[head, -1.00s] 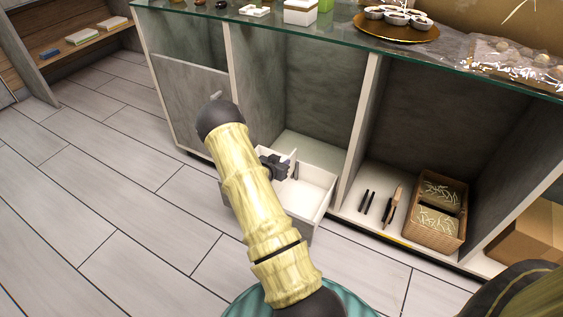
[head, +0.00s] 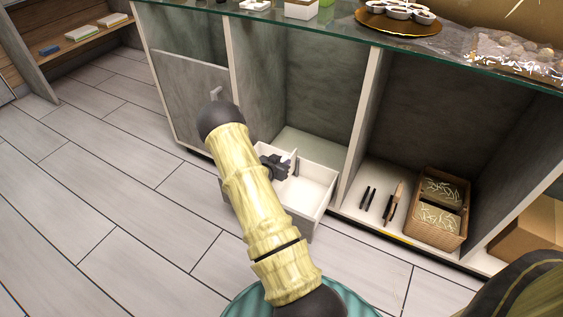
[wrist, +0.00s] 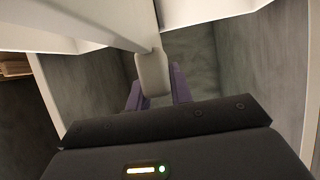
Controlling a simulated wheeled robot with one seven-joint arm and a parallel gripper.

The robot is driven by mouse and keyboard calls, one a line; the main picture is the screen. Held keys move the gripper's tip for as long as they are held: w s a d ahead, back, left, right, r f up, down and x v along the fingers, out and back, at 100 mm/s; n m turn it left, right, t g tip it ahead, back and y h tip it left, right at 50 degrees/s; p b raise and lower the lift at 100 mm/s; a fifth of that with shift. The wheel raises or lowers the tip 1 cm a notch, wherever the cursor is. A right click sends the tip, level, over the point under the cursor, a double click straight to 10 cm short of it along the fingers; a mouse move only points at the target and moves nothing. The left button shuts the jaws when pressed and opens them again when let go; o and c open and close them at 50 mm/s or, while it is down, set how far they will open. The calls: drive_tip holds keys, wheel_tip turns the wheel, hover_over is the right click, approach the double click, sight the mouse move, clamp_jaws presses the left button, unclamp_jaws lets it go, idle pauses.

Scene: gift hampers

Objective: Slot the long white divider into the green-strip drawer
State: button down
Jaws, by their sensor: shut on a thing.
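The white drawer (head: 317,188) stands pulled out low in the middle bay of the counter. No green strip shows on its visible sides. My gripper (head: 283,166) is over the drawer's left part, partly hidden by my arm. In the wrist view my gripper (wrist: 153,88) has its purple fingers shut on the pale, rounded end of the long white divider (wrist: 110,22), which runs off toward the upper left. A white edge of it (head: 294,156) seems to show beside the gripper in the head view. Whether the divider touches the drawer floor or sits in a slot is hidden.
A wicker basket (head: 462,226) with shredded filler and several dark-handled tools (head: 388,207) lie in the right bay. A cardboard box (head: 535,228) is at far right. The glass counter top (head: 345,24) overhangs the bays. The tiled floor at left is clear.

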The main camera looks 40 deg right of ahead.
drive_tip(key=shift+f+b, duration=0.3)
drive_tip(key=shift+f, duration=0.35)
drive_tip(key=c, duration=1.2)
unclamp_jaws()
drive_tip(key=shift+o, duration=0.2)
drive_tip(key=shift+s, duration=0.1)
drive_tip(key=p+v, duration=0.7)
drive_tip(key=v, duration=1)
drive_tip(key=shift+a, duration=0.2)
